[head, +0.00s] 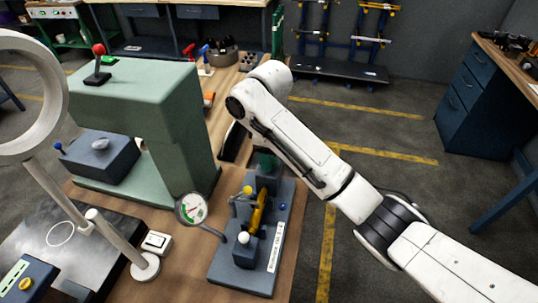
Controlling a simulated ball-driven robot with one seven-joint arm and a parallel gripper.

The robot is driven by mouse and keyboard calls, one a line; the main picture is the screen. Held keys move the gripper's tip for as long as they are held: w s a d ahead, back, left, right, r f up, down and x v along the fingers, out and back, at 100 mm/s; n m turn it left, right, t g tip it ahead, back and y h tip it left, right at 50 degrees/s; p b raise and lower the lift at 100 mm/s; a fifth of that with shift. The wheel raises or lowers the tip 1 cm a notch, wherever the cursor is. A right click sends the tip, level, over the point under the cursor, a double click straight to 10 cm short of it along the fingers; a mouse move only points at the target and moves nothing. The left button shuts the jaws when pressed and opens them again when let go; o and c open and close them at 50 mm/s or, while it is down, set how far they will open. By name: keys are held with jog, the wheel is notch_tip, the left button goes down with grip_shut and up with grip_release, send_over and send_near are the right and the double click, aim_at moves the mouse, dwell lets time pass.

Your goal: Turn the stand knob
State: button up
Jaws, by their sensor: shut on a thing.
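A dark grey stand (228,271) with a pale label strip lies on the wooden bench in the lower middle of the head view. It carries a yellow curved part (257,214), a small white ball knob (243,238) and a blue knob (282,206). I cannot tell which of these is the stand knob. My white arm crosses from the lower right to above the bench. My gripper and its fingers cannot be made out; the arm's end is hidden.
A green machine block (135,95) with a red-knobbed lever (98,50) stands at the left behind the stand. A ring on a post (60,190) and a small white switch box (157,241) are at the left. Floor is open to the right, before a blue drawer cabinet (470,90).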

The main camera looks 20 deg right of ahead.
jog(key=m, duration=0.5)
jog(key=shift+m, duration=0.3)
jog(key=m, duration=0.5)
jog(key=shift+m, duration=0.4)
jog(key=o, duration=1)
jog(key=shift+o, duration=0.2)
jog(key=shift+w+r, duration=0.15)
jog(key=shift+r, duration=0.4)
notch_tip(320, 180, up, 10)
jog(key=shift+f, duration=0.15)
